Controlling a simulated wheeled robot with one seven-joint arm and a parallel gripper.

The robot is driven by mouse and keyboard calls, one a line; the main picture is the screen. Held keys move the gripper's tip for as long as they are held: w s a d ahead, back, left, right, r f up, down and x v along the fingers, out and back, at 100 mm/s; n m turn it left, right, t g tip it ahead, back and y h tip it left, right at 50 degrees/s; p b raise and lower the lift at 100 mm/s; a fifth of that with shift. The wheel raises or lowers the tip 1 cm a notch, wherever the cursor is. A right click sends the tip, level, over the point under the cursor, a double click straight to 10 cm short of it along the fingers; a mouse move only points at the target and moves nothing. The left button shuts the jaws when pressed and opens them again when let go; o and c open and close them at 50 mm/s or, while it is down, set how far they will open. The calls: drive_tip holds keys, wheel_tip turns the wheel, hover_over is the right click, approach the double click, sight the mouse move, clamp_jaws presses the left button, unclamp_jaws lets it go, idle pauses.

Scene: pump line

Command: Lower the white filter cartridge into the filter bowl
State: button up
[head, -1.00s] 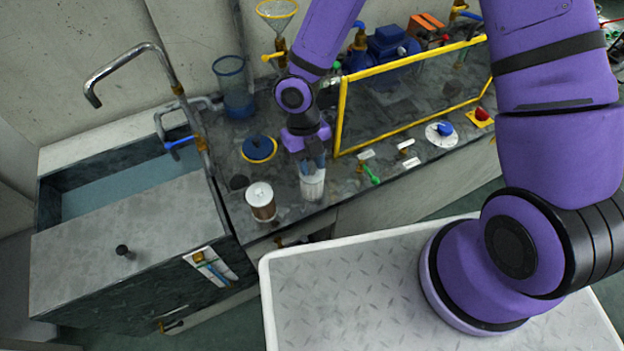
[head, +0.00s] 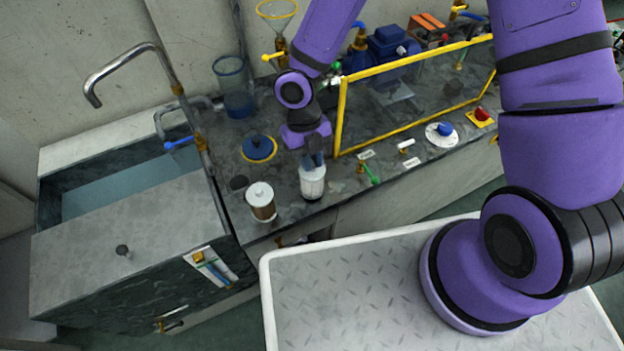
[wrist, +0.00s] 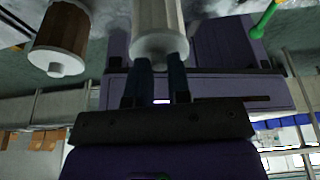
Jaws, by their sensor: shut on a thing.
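The white filter cartridge (head: 312,183) is upright below my gripper (head: 314,161), near the counter's front edge. My gripper's two dark fingers are shut on its top end, which also shows in the wrist view (wrist: 158,28). I cannot tell whether its base touches the counter or is just above it. A see-through blue, open-topped vessel (head: 235,88), which looks like the filter bowl, stands at the back against the wall. It is to the left of my gripper and well apart from the cartridge.
A brown cartridge with a white cap (head: 261,203) stands close left of the white one. A blue disc with a yellow rim (head: 258,149) lies behind it. A yellow-framed panel (head: 342,115) rises at right. A sink tap (head: 130,52) and pipes stand left.

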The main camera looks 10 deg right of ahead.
wheel_tip(320, 180, up, 13)
idle(1.8)
